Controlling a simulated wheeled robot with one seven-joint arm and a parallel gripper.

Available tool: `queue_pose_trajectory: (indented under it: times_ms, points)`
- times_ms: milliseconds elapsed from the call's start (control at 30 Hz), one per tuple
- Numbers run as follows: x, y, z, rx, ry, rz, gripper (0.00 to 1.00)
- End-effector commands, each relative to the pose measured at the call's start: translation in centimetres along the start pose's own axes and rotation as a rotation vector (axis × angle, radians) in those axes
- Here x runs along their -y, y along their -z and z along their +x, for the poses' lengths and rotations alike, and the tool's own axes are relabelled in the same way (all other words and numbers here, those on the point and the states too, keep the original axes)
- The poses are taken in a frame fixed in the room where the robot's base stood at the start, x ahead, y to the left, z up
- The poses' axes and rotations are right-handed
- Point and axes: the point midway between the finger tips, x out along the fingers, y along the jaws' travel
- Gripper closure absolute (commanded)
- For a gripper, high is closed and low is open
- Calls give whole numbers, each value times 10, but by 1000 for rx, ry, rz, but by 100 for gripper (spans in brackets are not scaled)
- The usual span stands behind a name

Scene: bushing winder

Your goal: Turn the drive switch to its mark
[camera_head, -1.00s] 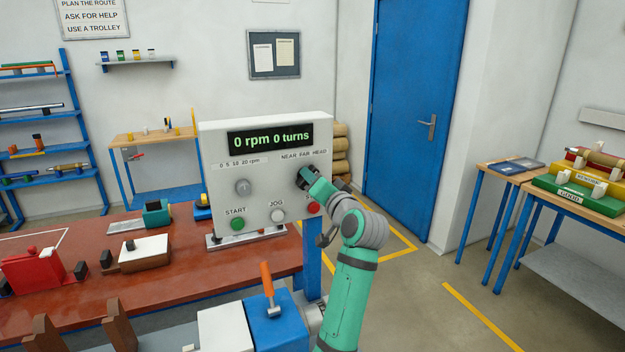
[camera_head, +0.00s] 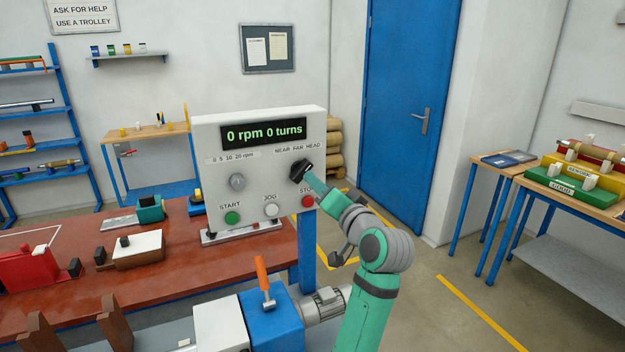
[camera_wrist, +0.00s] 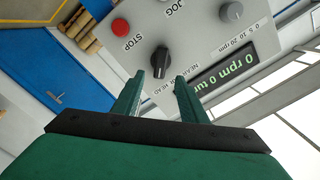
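The grey control box (camera_head: 208,185) stands on the red bench with its display reading 0 rpm 0 turns. The black switch knob (camera_head: 300,171) sits at its upper right, under the words NEAR FAR HEAD. In the wrist view the knob (camera_wrist: 160,62) shows upside down, its grip bar nearly upright in the picture. My gripper (camera_wrist: 159,76) is open and empty, with its green fingertips to either side of the knob's line and seemingly just short of it. In the head view my gripper (camera_head: 313,175) partly overlaps the knob's right side. The label is partly hidden by a finger in the wrist view.
A grey speed knob (camera_head: 237,182) and the green START (camera_head: 232,218), white JOG (camera_head: 271,210) and red STOP (camera_head: 308,201) buttons share the panel. A blue machine block with an orange lever (camera_head: 264,275) stands in front. The floor right of my arm is clear.

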Motion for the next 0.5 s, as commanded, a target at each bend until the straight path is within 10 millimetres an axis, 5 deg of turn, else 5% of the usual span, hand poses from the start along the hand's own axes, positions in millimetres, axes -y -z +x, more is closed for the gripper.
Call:
queue_pose_trajectory:
  times_ms: [200,500]
  points:
    - [0,0,-20,-1,0,0,61]
    - [0,0,-22,0,0,0,61]
